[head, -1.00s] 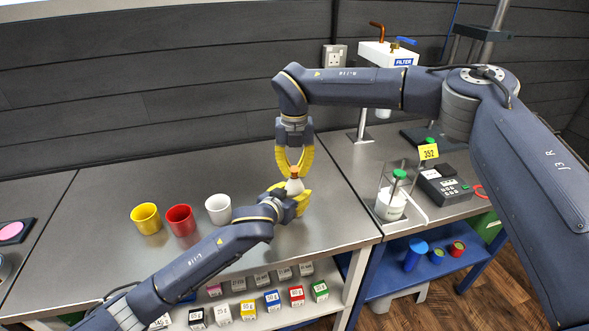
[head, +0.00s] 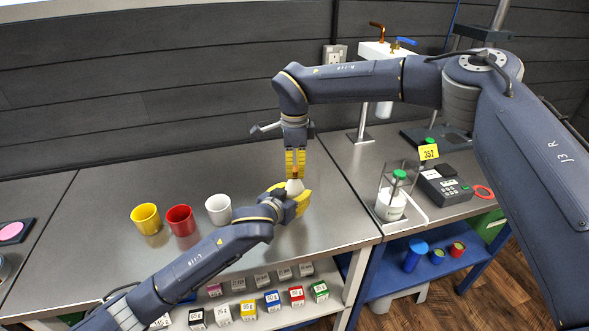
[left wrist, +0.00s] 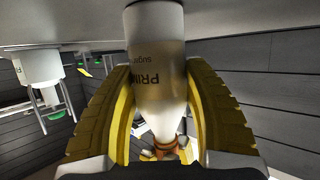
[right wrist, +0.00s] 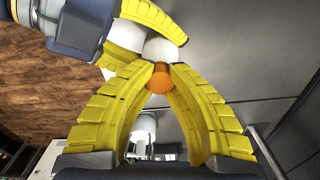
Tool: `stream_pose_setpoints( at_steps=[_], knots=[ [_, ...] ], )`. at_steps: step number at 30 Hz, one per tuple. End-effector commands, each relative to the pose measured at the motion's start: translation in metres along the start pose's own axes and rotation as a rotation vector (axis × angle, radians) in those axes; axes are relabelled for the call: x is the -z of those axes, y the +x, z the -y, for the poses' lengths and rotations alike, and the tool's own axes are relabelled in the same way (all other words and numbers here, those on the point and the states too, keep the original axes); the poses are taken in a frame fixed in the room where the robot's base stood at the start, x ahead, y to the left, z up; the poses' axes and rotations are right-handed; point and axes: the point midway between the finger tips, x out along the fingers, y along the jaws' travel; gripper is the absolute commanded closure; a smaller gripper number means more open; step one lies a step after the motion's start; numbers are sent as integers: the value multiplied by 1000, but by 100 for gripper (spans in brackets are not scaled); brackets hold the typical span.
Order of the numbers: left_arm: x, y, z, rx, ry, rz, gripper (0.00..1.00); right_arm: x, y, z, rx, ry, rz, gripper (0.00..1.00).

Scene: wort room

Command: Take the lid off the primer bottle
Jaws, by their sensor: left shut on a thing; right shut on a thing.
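The primer bottle (head: 294,187) is whitish, with PRIM and "suga" legible on its side in the left wrist view (left wrist: 158,75). My left gripper (head: 291,198) is shut around its body, one yellow finger on each side, over the bench. The lid is small and orange, at the bottle's narrow end in the left wrist view (left wrist: 165,148) and between my right fingertips in the right wrist view (right wrist: 159,82). My right gripper (head: 295,173) points down from above and is shut on the lid. I cannot tell whether the lid still touches the neck.
Yellow (head: 146,218), red (head: 181,220) and white (head: 218,209) cups stand left of my left gripper. Small boxes (head: 272,300) line the shelf below. The bench behind the cups is clear.

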Motion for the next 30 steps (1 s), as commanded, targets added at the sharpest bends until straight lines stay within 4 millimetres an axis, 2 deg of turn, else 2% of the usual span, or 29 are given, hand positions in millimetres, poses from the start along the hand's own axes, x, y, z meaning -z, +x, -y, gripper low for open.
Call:
stream_pose_setpoints(
  at_steps=[12, 18, 24, 30],
  knots=[
    [-2, 0, 0, 0, 0, 3, 100, 0, -1, 0, 1, -653, 0, 100],
    [-2, 0, 0, 1, 0, 3, 100, 0, -1, 0, 0, -918, 0, 100],
    [-2, 0, 0, 1, 0, 3, 100, 0, -1, 0, 0, -1036, 0, 100],
    [-2, 0, 0, 1, 0, 3, 100, 0, -1, 0, 0, -1037, 0, 100]
  ],
)
